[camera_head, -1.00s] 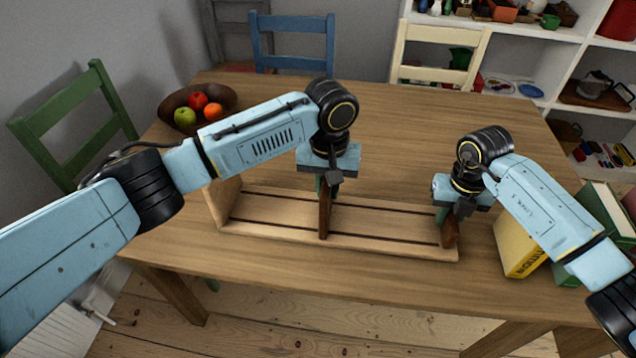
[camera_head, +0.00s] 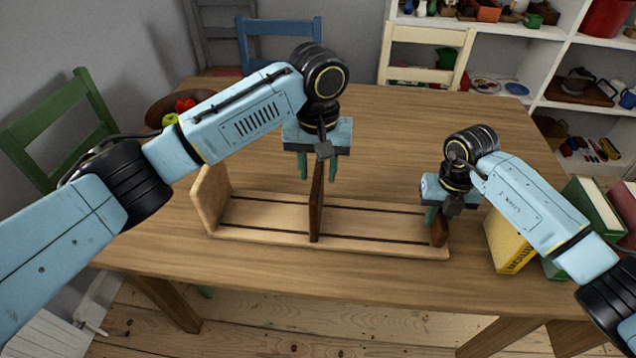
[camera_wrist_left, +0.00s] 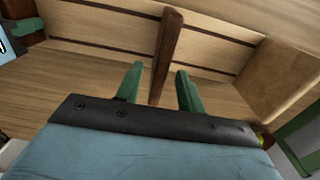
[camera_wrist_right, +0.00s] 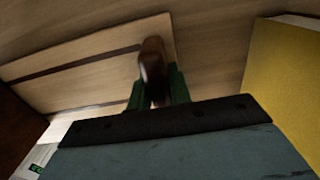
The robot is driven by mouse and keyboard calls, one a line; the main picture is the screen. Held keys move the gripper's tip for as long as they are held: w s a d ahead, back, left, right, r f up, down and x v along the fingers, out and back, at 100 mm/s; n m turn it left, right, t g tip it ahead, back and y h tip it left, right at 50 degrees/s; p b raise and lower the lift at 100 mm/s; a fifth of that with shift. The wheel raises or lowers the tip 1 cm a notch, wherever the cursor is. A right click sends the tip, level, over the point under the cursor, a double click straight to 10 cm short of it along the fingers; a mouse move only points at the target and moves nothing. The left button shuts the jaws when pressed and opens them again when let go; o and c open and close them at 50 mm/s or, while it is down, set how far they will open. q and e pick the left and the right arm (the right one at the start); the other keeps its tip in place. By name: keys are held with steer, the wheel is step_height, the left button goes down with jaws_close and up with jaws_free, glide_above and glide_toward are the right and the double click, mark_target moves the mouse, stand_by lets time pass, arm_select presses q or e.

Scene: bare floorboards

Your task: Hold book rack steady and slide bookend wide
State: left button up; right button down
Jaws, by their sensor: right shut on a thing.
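The wooden book rack (camera_head: 268,212) lies on the table, with a pale fixed end (camera_head: 209,200) at its left and two dark slots along its base. A dark brown bookend (camera_head: 316,208) stands upright near the middle of the rack; it also shows in the left wrist view (camera_wrist_left: 167,55). My left gripper (camera_head: 317,172) is open, its green fingers apart on either side of the bookend's top. My right gripper (camera_head: 436,218) is shut on the dark brown right end piece (camera_head: 440,233), also in the right wrist view (camera_wrist_right: 152,65).
A yellow book (camera_head: 509,243) and green books (camera_head: 597,212) stand just right of my right gripper. A fruit bowl (camera_head: 165,105) sits at the back left, partly behind my left arm. The table behind the rack is clear.

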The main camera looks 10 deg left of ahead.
arm_select(q)
step_height(320, 180, up, 6)
steer(key=shift+r, duration=0.1)
arm_select(e)
steer(key=shift+d, duration=0.1)
steer(key=c, duration=1.2)
jaws_free()
